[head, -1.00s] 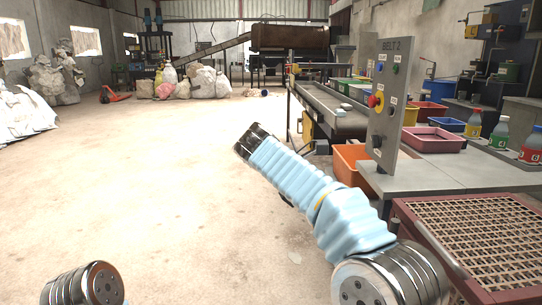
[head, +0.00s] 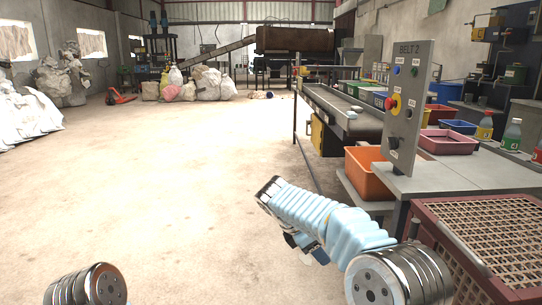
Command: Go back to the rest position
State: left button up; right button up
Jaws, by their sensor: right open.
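My right arm, in a light blue ribbed sleeve, reaches in from the lower right of the head view and is bent. Its right gripper (head: 308,250) shows only partly, low beneath the sleeve, and the arm covers much of it. It is open, and I see nothing held in it. It hangs over bare floor, left of the orange bin (head: 368,173) and apart from it. Of my left arm only a round metal joint shows at the bottom left; the left gripper is out of view.
A grey control panel (head: 412,105) marked BELT 2 stands on the bench (head: 440,178) at right. A red-framed mesh screen (head: 478,235) lies close to my right arm. A conveyor (head: 335,108) runs behind. The floor (head: 150,190) at centre and left is clear.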

jog(key=s+a+f+m+g+y, duration=0.1)
jog(key=s+f+m+y, duration=0.3)
jog(key=f, duration=1.1)
jog(key=s+f+m+g+y, duration=0.25)
jog(key=s+f, duration=0.35)
jog(key=f, duration=0.8)
jog(key=s+f+m+t+y, duration=0.1)
jog(key=s+f+m+y, duration=0.1)
jog(key=s+f+m, duration=0.2)
jog(key=s+f+m+t+y, duration=0.1)
jog(key=s+f+m, duration=0.4)
jog(key=s+m, duration=0.6)
jog(key=s+y, duration=0.1)
jog(key=s, duration=0.4)
jog(key=shift+a+f+m, duration=0.1)
jog(key=shift+m, duration=0.15)
